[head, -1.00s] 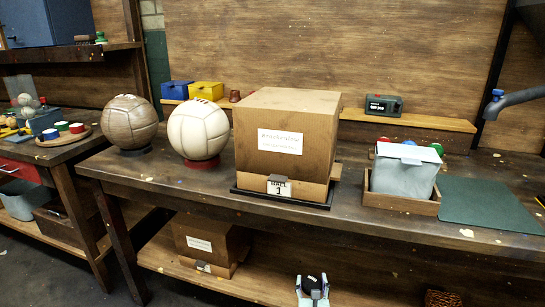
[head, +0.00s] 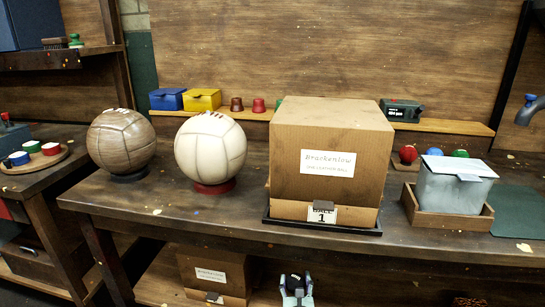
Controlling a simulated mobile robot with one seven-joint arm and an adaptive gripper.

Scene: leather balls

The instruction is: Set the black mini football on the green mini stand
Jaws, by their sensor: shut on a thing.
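My gripper (head: 296,290) shows at the bottom edge of the head view, low in front of the bench. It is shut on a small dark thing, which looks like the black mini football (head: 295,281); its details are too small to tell. I cannot pick out the green mini stand for sure. A sliver of something green (head: 280,103) shows on the back ledge, mostly hidden behind the large carton. A small green-topped piece (head: 31,146) stands on a round tray at the left.
The bench holds a brown ball (head: 121,141), a cream ball (head: 210,147), a large carton (head: 328,160) and a grey box in a wooden tray (head: 447,216). Small red, blue and green balls (head: 460,154) sit behind it. The bench's front strip (head: 180,215) is mostly clear.

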